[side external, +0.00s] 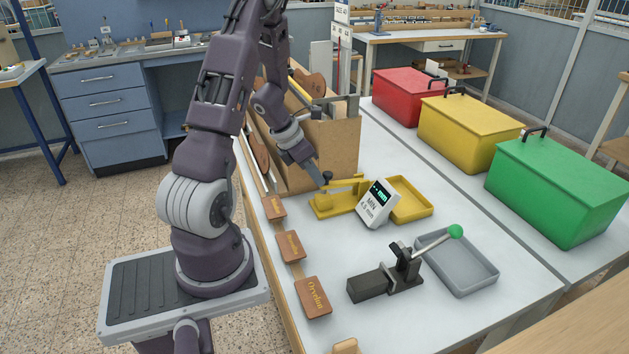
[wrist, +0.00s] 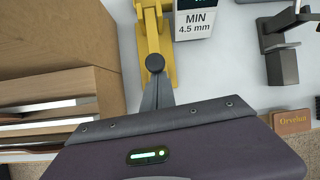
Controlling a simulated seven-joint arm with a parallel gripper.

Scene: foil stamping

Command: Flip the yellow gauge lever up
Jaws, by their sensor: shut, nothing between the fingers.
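The yellow gauge (side external: 336,203) stands on the bench, with its yellow lever (side external: 346,184) lying roughly level above its base. The gauge also shows at the top of the wrist view (wrist: 159,40). A round black knob (wrist: 155,63) sits at the lever's near end. My gripper (side external: 322,181) is shut and empty, angled down at that knob end. In the wrist view its fingertips (wrist: 157,80) are right at the knob; I cannot tell whether they touch it. The white readout (side external: 377,204) beside the gauge reads "MIN 4.5 mm".
A wooden rack (side external: 330,150) stands close behind my gripper. A yellow tray (side external: 425,212) lies beyond the readout. A black press with a green-knobbed handle (side external: 455,231) and a grey tray (side external: 487,280) are nearer. Brown leather tags (side external: 313,298) line the front edge.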

